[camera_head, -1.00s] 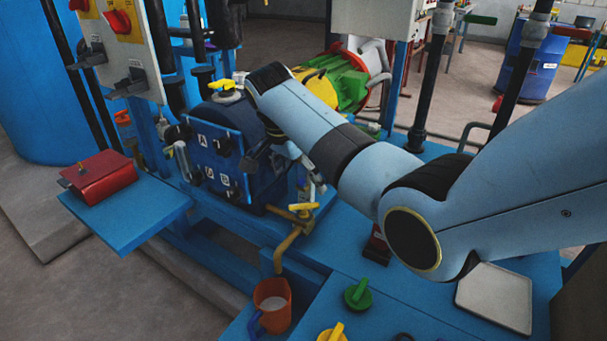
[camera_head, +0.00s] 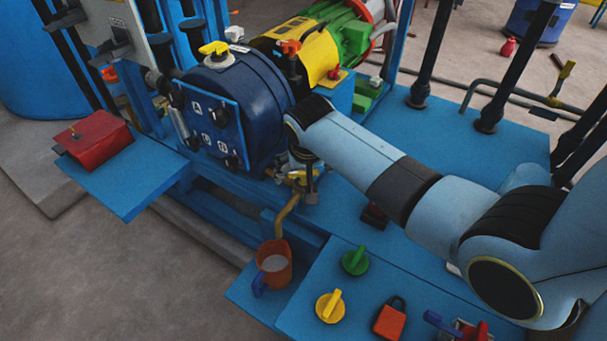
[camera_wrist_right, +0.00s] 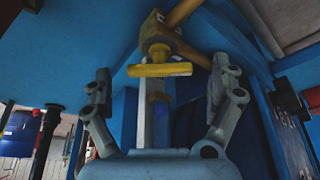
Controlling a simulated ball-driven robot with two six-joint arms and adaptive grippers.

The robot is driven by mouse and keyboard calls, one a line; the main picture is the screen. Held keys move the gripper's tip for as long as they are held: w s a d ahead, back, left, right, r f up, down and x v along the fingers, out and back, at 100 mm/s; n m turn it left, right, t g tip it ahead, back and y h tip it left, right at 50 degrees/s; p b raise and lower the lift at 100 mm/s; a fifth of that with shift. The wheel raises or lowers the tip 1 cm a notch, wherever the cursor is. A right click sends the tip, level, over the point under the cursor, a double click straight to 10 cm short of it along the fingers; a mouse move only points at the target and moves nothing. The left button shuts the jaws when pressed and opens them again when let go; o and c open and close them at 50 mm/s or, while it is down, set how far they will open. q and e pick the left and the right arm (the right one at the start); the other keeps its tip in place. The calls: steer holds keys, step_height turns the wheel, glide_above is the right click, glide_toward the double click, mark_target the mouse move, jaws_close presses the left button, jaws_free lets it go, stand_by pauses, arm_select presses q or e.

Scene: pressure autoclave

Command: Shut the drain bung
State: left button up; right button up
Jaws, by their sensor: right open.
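The drain bung has a yellow bar handle (camera_head: 298,174) on a brass pipe (camera_head: 284,212) low at the front of the dark blue vessel (camera_head: 235,115). The right wrist view shows the yellow handle (camera_wrist_right: 160,69) crosswise between my fingers, with the brass fitting (camera_wrist_right: 168,38) behind it. My right gripper (camera_wrist_right: 160,74) is open, one finger on each side of the handle, with clear gaps. In the head view my right gripper (camera_head: 305,184) hangs down by the handle and partly hides it. My left gripper is not in view.
An orange jug (camera_head: 274,262) stands below the pipe's outlet. A green knob (camera_head: 355,261), a yellow knob (camera_head: 330,306) and a red padlock (camera_head: 389,319) lie on the blue front bench. A red box (camera_head: 99,139) sits on the left shelf.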

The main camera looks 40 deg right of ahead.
steer(key=shift+x, duration=0.9)
steer(key=c, duration=1.2)
steer(key=m+h, duration=0.1)
steer(key=m, duration=0.2)
steer(key=shift+g+p, duration=0.35)
steer(key=shift+g, duration=0.05)
steer(key=shift+m+g+h+b, duration=0.3)
steer(key=shift+m+g+h, duration=0.25)
steer(key=shift+m, duration=1.65)
steer(key=shift+w+m, duration=0.1)
steer(key=shift+m, duration=0.2)
